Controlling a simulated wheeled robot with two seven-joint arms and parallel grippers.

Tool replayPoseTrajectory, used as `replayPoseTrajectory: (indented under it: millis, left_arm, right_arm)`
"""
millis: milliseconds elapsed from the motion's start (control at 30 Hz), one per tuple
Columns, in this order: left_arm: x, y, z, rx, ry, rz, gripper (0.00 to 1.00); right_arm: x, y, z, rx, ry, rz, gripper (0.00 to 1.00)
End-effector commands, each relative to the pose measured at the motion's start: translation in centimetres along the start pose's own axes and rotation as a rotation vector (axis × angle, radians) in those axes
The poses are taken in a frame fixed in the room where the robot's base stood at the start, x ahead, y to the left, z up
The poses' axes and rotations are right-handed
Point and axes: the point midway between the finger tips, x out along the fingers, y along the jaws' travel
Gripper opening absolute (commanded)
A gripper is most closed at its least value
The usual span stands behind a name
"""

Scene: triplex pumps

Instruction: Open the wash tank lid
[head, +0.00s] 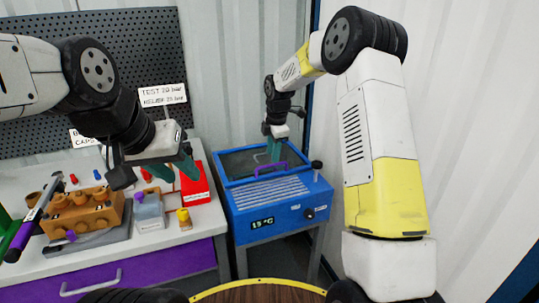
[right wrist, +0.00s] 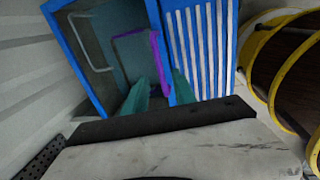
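The blue wash tank (head: 275,208) stands on a frame right of the bench. Its lid (head: 240,160), a dark see-through panel in a blue frame, looks shut and flat. A purple handle (head: 271,167) runs along the lid's front edge; it also shows in the right wrist view (right wrist: 157,58). My right gripper (head: 273,152) is over the lid, close to the handle. My left gripper (head: 175,168) hangs over the bench, fingers apart and empty.
The bench (head: 160,237) on the left carries a brass-coloured pump block (head: 85,212), a red box (head: 196,190), a grey-blue container (head: 149,212) and a yellow-topped part (head: 184,217). The tank's front has a display (head: 262,223) and a knob (head: 309,213). A white wall is close on the right.

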Motion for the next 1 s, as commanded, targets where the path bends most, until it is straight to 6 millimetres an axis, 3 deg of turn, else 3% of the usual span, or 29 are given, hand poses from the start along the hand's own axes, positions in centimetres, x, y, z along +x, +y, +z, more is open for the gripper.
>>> replayPoseTrajectory:
  millis: [100, 300, 600, 800, 1000]
  left_arm:
    - [0.0, 0.0, 0.0, 0.0, 0.0, 0.0, 0.36]
    - [0.0, 0.0, 0.0, 0.0, 0.0, 0.0, 0.36]
    - [0.0, 0.0, 0.0, 0.0, 0.0, 0.0, 0.36]
    - [0.0, 0.0, 0.0, 0.0, 0.0, 0.0, 0.36]
    - [0.0, 0.0, 0.0, 0.0, 0.0, 0.0, 0.36]
  right_arm:
    - [2.0, -0.1, 0.0, 0.0, 0.0, -0.003, 0.32]
    - [3.9, 0.0, 0.0, 0.001, 0.0, 0.0, 0.32]
    - [4.1, 0.0, 0.0, 0.002, 0.0, 0.001, 0.32]
    - [4.1, 0.0, 0.0, 0.002, 0.0, 0.001, 0.0]
    - [4.1, 0.0, 0.0, 0.002, 0.0, 0.001, 0.0]
